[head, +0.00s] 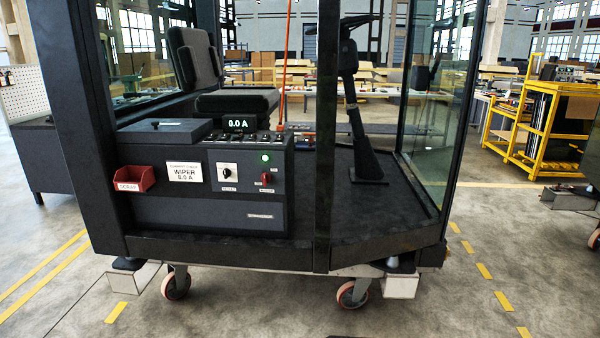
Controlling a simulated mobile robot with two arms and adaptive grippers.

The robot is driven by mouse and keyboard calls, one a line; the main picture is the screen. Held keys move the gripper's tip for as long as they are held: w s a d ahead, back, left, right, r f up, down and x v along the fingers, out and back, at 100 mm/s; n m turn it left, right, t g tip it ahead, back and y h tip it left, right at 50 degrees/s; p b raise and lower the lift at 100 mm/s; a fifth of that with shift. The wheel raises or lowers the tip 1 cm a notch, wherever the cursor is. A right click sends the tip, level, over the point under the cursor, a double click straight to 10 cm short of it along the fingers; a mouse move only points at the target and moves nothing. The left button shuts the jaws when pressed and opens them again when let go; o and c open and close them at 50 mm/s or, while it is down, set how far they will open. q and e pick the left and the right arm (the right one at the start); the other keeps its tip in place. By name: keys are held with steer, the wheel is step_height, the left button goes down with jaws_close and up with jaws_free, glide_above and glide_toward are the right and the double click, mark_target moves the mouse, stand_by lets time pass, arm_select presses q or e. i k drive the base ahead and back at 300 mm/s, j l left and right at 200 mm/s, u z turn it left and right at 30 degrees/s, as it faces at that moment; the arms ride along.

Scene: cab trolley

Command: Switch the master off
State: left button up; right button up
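A cab trolley holds a dark control box (240,208) low on its left side. On the box's front panel, a red switch (266,178) sits at the right with small labels around it; the lettering is too small to read surely. A green lamp (265,157) above it is lit. A rotary knob on a white plate (227,172) is to its left. A display (239,122) on top reads 0.0 A. Neither of my grippers is in view, and nothing touches the panel.
A dark cab post (326,150) stands right of the panel. A seat (235,102) is behind. The floor in front is clear.

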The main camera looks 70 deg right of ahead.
mark_target(265, 178)
steer(key=z, duration=1.95)
steer(key=i+j+z, duration=0.1)
steer(key=i+j, duration=0.25)
